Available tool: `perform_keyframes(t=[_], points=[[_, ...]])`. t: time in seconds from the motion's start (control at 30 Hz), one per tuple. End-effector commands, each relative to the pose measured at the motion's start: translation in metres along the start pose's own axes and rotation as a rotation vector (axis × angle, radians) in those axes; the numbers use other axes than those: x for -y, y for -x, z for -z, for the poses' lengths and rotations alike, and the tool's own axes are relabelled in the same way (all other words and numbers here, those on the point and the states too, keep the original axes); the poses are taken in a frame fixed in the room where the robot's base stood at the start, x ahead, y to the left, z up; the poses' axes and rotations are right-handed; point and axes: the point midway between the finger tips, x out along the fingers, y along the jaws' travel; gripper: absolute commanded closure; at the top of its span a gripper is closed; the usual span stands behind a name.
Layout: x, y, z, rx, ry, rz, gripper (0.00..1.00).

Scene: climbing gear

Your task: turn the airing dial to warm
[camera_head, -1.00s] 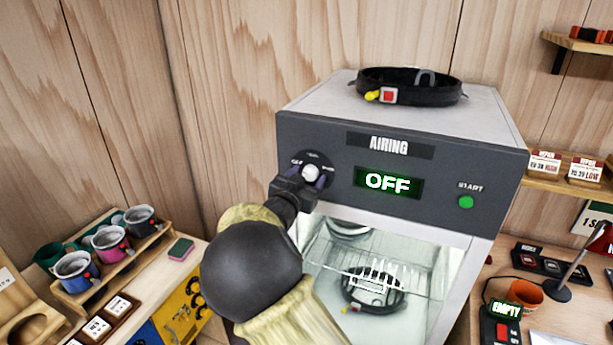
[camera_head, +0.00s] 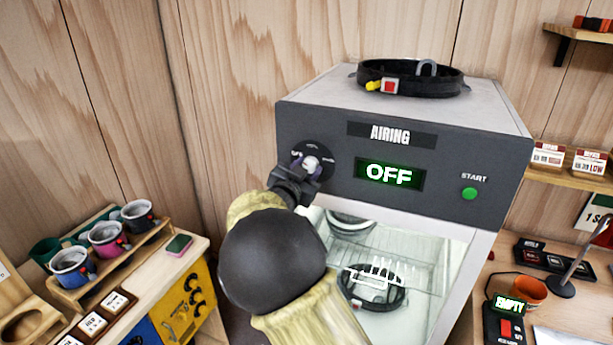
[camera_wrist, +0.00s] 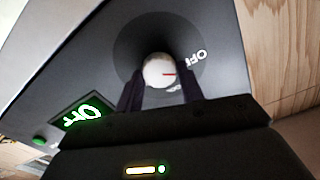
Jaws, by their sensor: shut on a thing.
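The airing dial (camera_head: 311,163) is a pale round knob with a dark surround on the front of the grey airing cabinet (camera_head: 460,165). My gripper (camera_head: 300,170) is shut on the knob, with one finger on each side. In the wrist view the knob (camera_wrist: 160,71) sits between the fingertips (camera_wrist: 159,88), and its red mark points towards the OFF label (camera_wrist: 195,58). The display (camera_head: 389,175) reads OFF in green. The other dial labels are too small or partly hidden to read.
A green START button (camera_head: 469,193) is right of the display. A black harness belt (camera_head: 415,80) lies on the cabinet's top. Another strap (camera_head: 372,290) lies inside below the wire rack. Mugs (camera_head: 107,238) stand on a rack at left; a lamp (camera_head: 562,288) stands at right.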

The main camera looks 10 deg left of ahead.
Motion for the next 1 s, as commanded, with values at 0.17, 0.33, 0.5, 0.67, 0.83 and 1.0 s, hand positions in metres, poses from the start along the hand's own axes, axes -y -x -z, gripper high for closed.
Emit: perform_keyframes(t=[0.17,0.33,0.5,0.67,0.83,1.0], points=[[-0.0026,-0.0003,-0.0055,-0.001,-0.147,0.000,0.85],[-0.0035,-0.0005,-0.0060,-0.003,-0.305,0.000,0.85],[-0.0035,-0.0002,-0.0062,-0.002,-0.468,0.001,0.85],[-0.0041,-0.0005,-0.0060,-0.002,-0.619,0.000,0.85],[-0.0042,-0.0003,-0.0062,-0.003,-0.780,0.001,0.85],[-0.0046,-0.0005,-0.0068,-0.002,-0.941,0.000,0.85]])
